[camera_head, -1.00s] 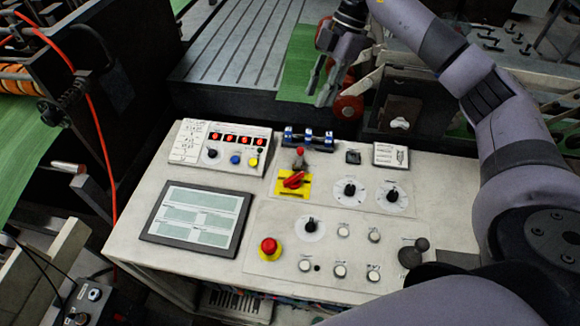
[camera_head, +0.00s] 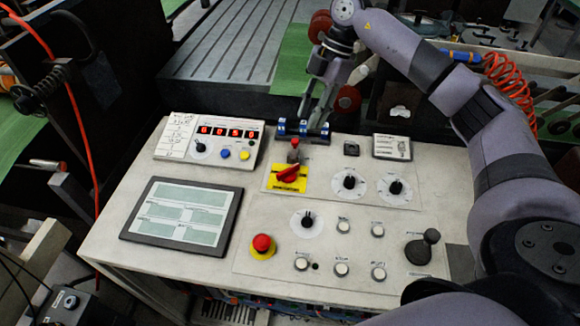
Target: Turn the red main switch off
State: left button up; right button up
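The red main switch (camera_head: 288,173) is a red rotary handle on a yellow plate (camera_head: 284,186) in the upper middle of the sloping control panel. Its handle lies at a slant, pointing up to the right. My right gripper (camera_head: 314,122) is above the panel's back edge, behind and slightly right of the switch, pointing down. Its fingers look apart with nothing between them. It is not touching the switch. My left gripper is not in view.
A small red-topped knob (camera_head: 294,143) stands just behind the switch. A blue-and-black block (camera_head: 303,130) sits at the back edge, close to my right gripper. A red mushroom button (camera_head: 262,243), a black joystick (camera_head: 423,246), dials and a screen (camera_head: 181,211) share the panel.

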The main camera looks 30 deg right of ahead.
aim_at(288, 169)
jog(key=p+x, duration=0.4)
jog(key=x, duration=1)
jog(key=shift+a+f, duration=0.25)
jog(key=shift+s+a+f, duration=0.1)
jog(key=shift+a+f, duration=0.05)
jog(key=shift+f, duration=0.4)
jog(key=shift+c, duration=0.6)
grip_shut()
